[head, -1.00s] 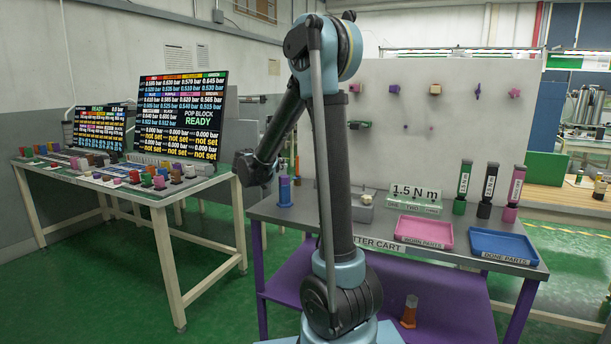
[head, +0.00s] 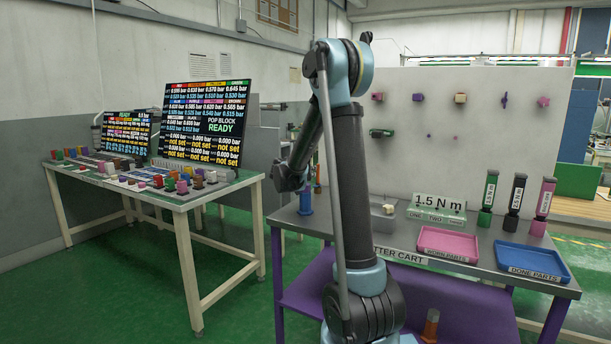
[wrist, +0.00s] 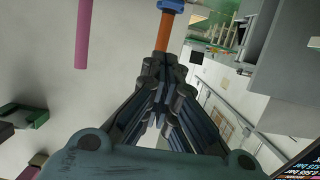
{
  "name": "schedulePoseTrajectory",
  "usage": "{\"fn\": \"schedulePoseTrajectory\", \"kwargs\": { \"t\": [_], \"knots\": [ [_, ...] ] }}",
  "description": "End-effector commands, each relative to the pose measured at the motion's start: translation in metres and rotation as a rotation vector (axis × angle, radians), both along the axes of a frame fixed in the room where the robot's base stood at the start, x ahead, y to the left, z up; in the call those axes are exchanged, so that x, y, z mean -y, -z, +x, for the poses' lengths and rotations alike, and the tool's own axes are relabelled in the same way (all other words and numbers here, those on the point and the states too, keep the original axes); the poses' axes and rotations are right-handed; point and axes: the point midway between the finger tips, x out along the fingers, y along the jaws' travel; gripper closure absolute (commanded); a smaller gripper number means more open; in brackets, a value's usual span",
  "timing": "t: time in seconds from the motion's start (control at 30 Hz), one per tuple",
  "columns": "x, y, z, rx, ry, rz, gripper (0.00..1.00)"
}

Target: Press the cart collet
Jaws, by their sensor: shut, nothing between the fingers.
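My gripper (wrist: 160,95) has its dark fingers together with nothing between them. In the head view my gripper (head: 285,180) hangs at the left end of the cart, in front of or beside a blue cylinder (head: 305,203) standing there. In the wrist view an orange rod (wrist: 167,32) with a blue collar (wrist: 170,5) lies just past the fingertips; I cannot tell whether they touch. A grey block (head: 385,221) with a cream piece (head: 389,209) on it stands on the cart top. No part is clearly marked as the collet.
A white bench (head: 150,190) with screens and coloured parts is at left. Green floor (head: 110,270) lies open before it.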

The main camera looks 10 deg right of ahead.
Motion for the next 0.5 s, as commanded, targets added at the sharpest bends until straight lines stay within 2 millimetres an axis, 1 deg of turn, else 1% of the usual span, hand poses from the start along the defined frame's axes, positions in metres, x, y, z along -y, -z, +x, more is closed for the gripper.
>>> {"fn": "schedulePoseTrajectory", "kwargs": {
  "t": [0.03, 0.1, 0.2, 0.3, 0.5],
  "knots": [
    [0.006, 0.002, 0.007, 0.0, 0.001, 0.001, 1.0],
    [0.011, 0.008, 0.014, 0.0, 0.001, 0.0, 1.0],
    [0.009, 0.022, 0.012, 0.0, 0.0, 0.0, 1.0],
    [0.009, 0.032, 0.012, 0.0, 0.0, 0.0, 1.0],
    [0.009, 0.043, 0.012, 0.0, 0.0, 0.0, 1.0]
  ]
}}
